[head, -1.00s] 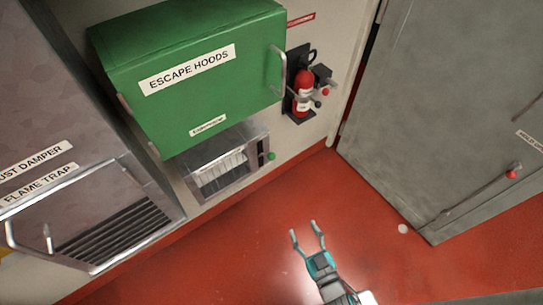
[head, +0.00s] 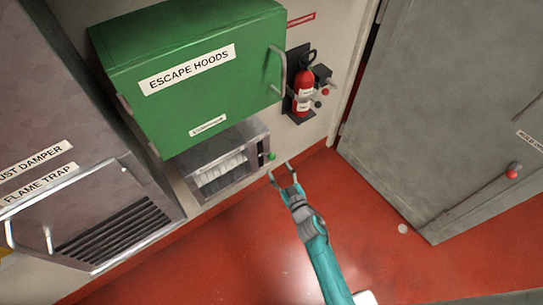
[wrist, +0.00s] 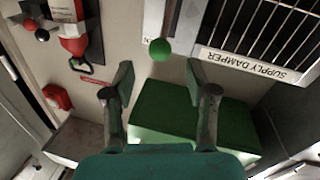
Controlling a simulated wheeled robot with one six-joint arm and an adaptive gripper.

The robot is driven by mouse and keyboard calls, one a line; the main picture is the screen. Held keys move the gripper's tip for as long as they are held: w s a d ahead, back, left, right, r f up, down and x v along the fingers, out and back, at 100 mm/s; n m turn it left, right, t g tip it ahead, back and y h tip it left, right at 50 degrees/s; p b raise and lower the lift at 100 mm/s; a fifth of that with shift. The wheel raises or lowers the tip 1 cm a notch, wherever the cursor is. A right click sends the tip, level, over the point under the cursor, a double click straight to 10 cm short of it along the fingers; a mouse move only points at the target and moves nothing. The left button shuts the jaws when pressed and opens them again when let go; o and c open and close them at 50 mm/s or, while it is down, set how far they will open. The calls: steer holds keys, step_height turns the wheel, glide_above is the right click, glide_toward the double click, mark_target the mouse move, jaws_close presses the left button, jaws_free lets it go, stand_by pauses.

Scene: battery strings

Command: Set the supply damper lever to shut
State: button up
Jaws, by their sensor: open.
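The supply damper is a grey metal unit (head: 222,172) with pale louvres, low on the wall under the green cabinet in the head view. Its lever ends in a green ball knob (head: 271,156) at the unit's right side. In the wrist view the green knob (wrist: 159,49) sits beyond my fingertips and between their lines, with the "SUPPLY DAMPER" label (wrist: 253,66) to its right. My gripper (head: 280,173) is open and empty, just below the knob in the head view. The wrist view shows both fingers (wrist: 158,86) spread apart, with no visible contact with the knob.
The green escape hoods cabinet (head: 190,75) juts out above the damper. A red extinguisher (head: 304,90) hangs to the right. The flame trap housing (head: 75,215) stands at left. A grey door (head: 440,110) is at right. The red floor (head: 230,250) is clear.

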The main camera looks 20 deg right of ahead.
mark_target(271, 156)
steer(key=w, duration=0.7)
steer(key=shift+w+a, duration=0.15)
steer(key=shift+a, duration=0.25)
jaws_close()
